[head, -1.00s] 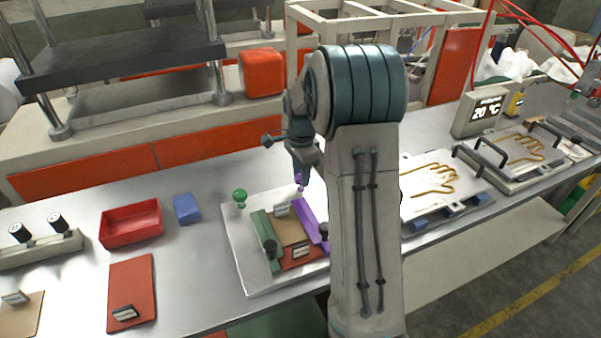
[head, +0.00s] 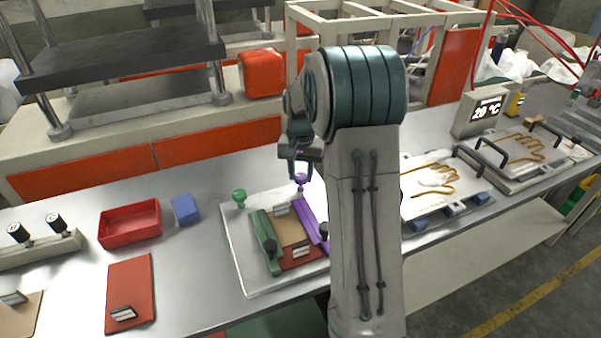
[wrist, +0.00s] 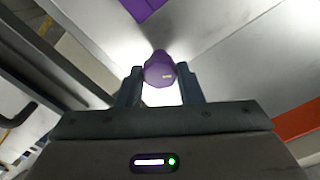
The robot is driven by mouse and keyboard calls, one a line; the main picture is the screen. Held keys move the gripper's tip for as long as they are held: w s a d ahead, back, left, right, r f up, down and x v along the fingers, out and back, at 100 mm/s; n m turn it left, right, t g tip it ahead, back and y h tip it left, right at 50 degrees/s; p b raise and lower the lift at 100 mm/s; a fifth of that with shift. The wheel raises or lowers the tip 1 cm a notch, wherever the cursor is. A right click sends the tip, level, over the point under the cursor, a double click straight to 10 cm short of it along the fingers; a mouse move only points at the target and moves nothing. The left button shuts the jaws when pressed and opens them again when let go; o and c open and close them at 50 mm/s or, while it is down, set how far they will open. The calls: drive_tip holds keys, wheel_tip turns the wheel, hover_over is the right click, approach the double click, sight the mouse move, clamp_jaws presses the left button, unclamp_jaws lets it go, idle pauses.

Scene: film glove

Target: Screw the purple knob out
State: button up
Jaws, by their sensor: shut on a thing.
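The purple knob (head: 301,179) shows just below my gripper in the head view, above the back end of the purple bar (head: 312,217). In the wrist view the purple knob (wrist: 160,73) sits between the two fingertips of my gripper (wrist: 160,68), which is shut on it. The purple bar (wrist: 140,7) shows at the top of that view, apart from the knob's head. I cannot tell how far the knob's thread is engaged. In the head view, my forearm hides the area to the right of the bar.
A red tray (head: 130,224), a blue block (head: 186,209) and a red mat (head: 130,290) lie to the left. Hand-shaped moulds (head: 432,180) are on the right.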

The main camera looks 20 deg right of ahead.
sight(301, 176)
drive_tip(key=n, duration=0.6)
drive_tip(key=shift+n, duration=0.4)
idle(0.3)
drive_tip(key=o, duration=1)
wheel_tip(301, 176, up, 14)
drive_tip(key=shift+f, duration=0.1)
